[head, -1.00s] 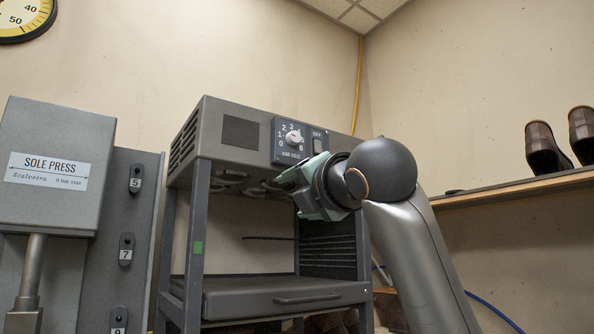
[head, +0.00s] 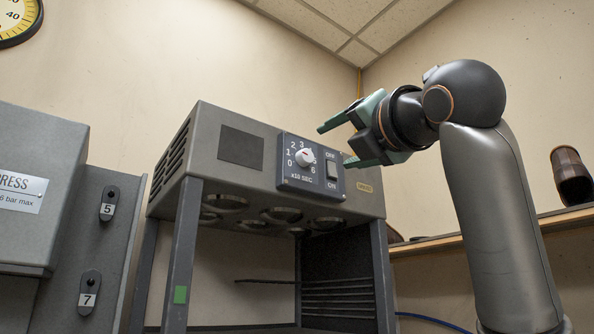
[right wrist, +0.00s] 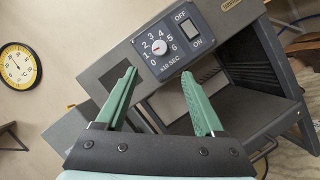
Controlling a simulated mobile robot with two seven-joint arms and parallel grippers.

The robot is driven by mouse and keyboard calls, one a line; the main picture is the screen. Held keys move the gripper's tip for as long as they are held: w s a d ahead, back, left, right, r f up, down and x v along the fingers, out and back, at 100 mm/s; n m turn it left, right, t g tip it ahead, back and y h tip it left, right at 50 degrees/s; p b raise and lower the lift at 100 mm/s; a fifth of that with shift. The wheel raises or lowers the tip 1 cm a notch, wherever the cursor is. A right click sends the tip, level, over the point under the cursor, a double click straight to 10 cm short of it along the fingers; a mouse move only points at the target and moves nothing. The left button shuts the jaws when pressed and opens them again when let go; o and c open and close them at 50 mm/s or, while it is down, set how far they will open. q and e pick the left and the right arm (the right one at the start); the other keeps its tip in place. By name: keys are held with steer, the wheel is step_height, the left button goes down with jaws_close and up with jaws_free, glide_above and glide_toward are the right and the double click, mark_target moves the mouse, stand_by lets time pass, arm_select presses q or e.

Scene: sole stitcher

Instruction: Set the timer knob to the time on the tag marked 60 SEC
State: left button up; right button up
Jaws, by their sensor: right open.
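The timer knob (head: 305,157) is a round white knob on a dark panel (head: 284,177) marked 0 to 6 and x10 SEC. It also shows in the right wrist view (right wrist: 160,47), with a small reddish mark; I cannot surely read its setting. My right gripper (head: 336,145) is open and empty, its green fingers pointing left near the panel's upper right. In the right wrist view the open fingers (right wrist: 158,75) point toward the panel, with the knob beyond the gap between them. They look apart from the knob. No 60 SEC tag shows, and my left gripper is out of view.
An OFF/ON switch (head: 332,169) sits right of the knob. The panel is on a grey cabinet (head: 215,115) with an open lower bay. A sole press (head: 40,150) and numbered hooks stand left. A wooden shelf (head: 530,226) with a shoe is at the right.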

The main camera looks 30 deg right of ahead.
mark_target(307, 156)
arm_select(q)
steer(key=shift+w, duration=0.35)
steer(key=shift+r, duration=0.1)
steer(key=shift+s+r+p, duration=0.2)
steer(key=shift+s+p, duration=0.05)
steer(key=shift+p, duration=0.1)
arm_select(e)
steer(key=p+x, duration=0.4)
steer(key=x, duration=0.7)
steer(key=shift+w+r, duration=0.3)
steer(key=shift+w, duration=0.5)
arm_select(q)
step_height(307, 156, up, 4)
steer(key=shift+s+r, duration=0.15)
arm_select(e)
jaws_close()
